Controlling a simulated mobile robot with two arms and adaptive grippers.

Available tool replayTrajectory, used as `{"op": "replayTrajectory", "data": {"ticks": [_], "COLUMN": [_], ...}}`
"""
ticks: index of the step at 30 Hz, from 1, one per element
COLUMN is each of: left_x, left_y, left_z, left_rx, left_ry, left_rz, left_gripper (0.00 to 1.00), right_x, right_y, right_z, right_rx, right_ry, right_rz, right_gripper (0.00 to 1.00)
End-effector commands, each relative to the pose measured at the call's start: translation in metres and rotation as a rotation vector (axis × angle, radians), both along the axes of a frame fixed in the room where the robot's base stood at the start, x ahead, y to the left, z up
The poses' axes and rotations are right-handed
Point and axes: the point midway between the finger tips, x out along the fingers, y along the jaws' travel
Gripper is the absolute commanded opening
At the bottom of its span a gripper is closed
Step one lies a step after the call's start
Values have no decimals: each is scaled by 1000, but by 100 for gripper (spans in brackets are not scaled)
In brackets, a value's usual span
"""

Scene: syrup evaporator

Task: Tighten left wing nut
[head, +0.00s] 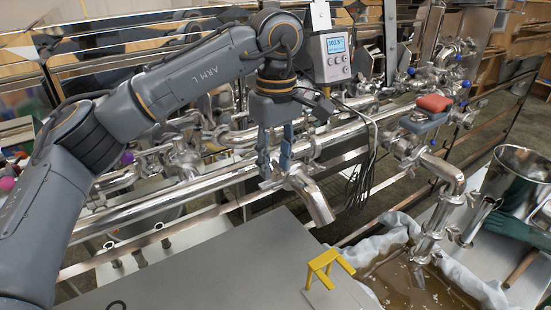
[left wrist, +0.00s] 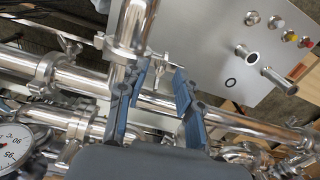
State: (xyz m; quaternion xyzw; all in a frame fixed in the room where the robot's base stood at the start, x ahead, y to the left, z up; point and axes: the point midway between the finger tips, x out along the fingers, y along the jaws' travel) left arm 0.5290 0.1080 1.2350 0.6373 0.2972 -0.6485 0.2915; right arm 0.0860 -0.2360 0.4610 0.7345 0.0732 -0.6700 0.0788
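My left gripper (head: 275,165) hangs over the shiny pipework, beside a downturned steel spout (head: 313,198). In the left wrist view its two blue-grey fingers (left wrist: 161,70) are apart, with the spout (left wrist: 133,24) near the left finger's tip. A clamp with a small metal projection (left wrist: 160,60) shows close to the fingertips; it may be the left wing nut, but it is too small to be sure. Nothing is clearly held between the fingers. In the head view the gripper hides part of this joint. My right gripper is not in view.
A grey worktop (head: 235,265) with a yellow stand (head: 327,268) lies below the spout. A digital display box (head: 335,57) and hanging cables (head: 365,180) are close on the gripper's right. A lined basin of brown liquid (head: 395,275) and a steel pot (head: 515,180) stand right.

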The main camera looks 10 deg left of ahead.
Motion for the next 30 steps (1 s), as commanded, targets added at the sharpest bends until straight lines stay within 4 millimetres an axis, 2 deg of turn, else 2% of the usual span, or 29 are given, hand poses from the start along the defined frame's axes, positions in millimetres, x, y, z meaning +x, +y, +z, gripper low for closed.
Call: {"op": "replayTrajectory", "data": {"ticks": [8, 15, 21, 30], "left_x": [1, 2, 2, 1], "left_y": [0, 0, 0, 0], "left_z": [10, 47, 71, 80], "left_rx": [0, 0, 1, 0], "left_ry": [-3, -5, -2, 0], "left_rz": [1, 2, 0, 0], "left_gripper": [34, 34, 34, 34], "right_x": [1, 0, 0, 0], "right_y": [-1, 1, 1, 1], "right_z": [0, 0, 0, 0], "right_rx": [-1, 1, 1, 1], "right_ry": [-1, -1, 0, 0], "right_rz": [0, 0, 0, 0], "right_gripper": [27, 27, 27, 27]}}
